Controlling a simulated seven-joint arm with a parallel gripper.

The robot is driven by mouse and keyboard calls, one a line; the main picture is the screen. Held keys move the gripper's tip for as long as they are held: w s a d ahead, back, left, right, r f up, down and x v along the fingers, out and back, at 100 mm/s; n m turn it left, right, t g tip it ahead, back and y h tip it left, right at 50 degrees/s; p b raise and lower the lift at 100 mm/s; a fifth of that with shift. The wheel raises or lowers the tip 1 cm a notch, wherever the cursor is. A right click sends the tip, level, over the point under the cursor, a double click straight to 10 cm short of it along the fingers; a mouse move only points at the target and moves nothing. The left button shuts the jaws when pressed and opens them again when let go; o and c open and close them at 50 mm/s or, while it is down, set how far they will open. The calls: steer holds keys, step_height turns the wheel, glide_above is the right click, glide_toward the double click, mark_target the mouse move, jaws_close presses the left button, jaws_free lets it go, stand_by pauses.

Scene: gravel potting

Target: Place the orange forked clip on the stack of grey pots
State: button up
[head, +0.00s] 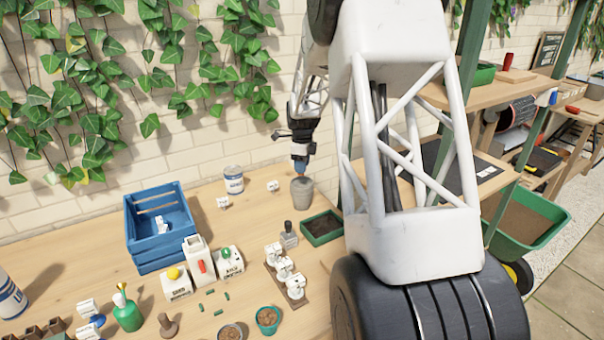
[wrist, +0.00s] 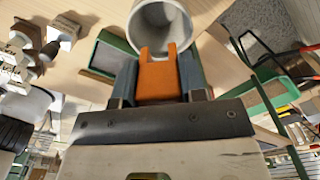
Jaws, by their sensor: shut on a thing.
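The orange forked clip (wrist: 158,82) is held between the two fingers of my gripper (wrist: 157,70), its prongs pointing away from the wrist. The stack of grey pots (head: 302,191) stands upright on the wooden table near the wall. In the wrist view the top pot's round open rim (wrist: 135,25) is just beyond the prongs. In the head view my gripper (head: 300,172) is right above the stack. I cannot tell whether the clip touches the rim. The clip is too small or hidden to make out in the head view.
A green tray of soil (head: 321,228) stands close to the right of the stack. A white and blue can (head: 234,180) and small white clips stand to the left. A blue crate (head: 160,228) is further left.

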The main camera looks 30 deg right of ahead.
mark_target(302, 182)
steer(key=shift+f, duration=0.1)
steer(key=shift+f, duration=1.65)
steer(key=shift+f, duration=0.15)
steer(key=o, duration=0.9)
step_height(302, 182, up, 12)
steer(key=shift+r, duration=0.2)
